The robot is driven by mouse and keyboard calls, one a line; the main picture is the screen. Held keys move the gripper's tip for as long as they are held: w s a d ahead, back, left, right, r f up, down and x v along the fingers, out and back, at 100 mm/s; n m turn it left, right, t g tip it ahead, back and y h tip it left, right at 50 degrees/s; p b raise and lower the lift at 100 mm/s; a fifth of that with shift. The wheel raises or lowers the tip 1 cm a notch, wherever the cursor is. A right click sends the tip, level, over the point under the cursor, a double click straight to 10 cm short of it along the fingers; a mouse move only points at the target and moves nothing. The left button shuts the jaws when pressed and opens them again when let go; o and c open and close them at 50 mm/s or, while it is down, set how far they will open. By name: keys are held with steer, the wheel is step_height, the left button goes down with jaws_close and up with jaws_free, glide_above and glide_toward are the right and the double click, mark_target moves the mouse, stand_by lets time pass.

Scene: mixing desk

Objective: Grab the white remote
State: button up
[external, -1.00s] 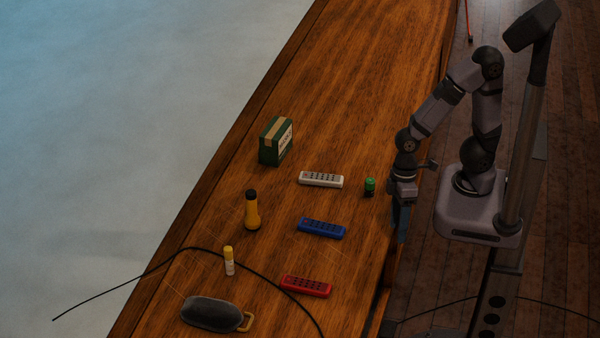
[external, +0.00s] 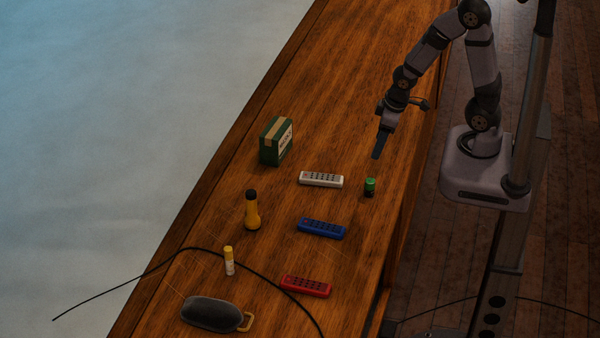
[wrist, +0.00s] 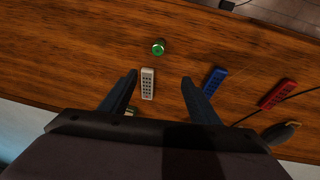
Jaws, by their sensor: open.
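The white remote (external: 321,180) lies flat on the wooden desk, dark buttons up, between the green box and the small green-topped cylinder. My gripper (external: 377,155) is above the desk, to the right of the remote and a little higher in the external view. It is apart from the remote and holds nothing. In the wrist view, the white remote (wrist: 148,84) shows between the two open fingers of my gripper (wrist: 160,80), closer to the left finger.
The green cylinder (external: 370,187) stands close to the white remote's right end. A green box (external: 276,142) is behind it to the left.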

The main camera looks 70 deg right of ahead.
mark_target(313, 175)
steer(key=w+d+f+t+b, duration=0.2)
steer(key=f+b, duration=0.1)
steer(key=f, duration=0.2)
steer(key=w+d+f+n+t+y+b, duration=0.1)
steer(key=w+f+t+b, duration=0.1)
steer(key=f, duration=0.3)
steer(key=w+d+f+t+b, duration=0.2)
steer(key=w+f+t+b, duration=0.1)
steer(key=w+f+b, duration=0.1)
steer(key=shift+w+d+f+y+b, duration=0.2)
steer(key=shift+f+b, duration=0.1)
steer(key=shift+f, duration=0.1)
steer(key=shift+w+d+f+y+b, duration=0.1)
steer(key=shift+d+f+b, duration=0.05)
steer(key=shift+f+b, duration=0.2)
steer(key=shift+w+f+t+b, duration=0.15)
steer(key=shift+f+t+b, duration=0.25)
steer(key=shift+t+b, duration=0.6)
steer(key=shift+r+t+y+b, duration=0.25)
steer(key=shift+t+y+b, duration=0.15)
steer(key=shift+t, duration=0.5)
steer(key=shift+w, duration=0.1)
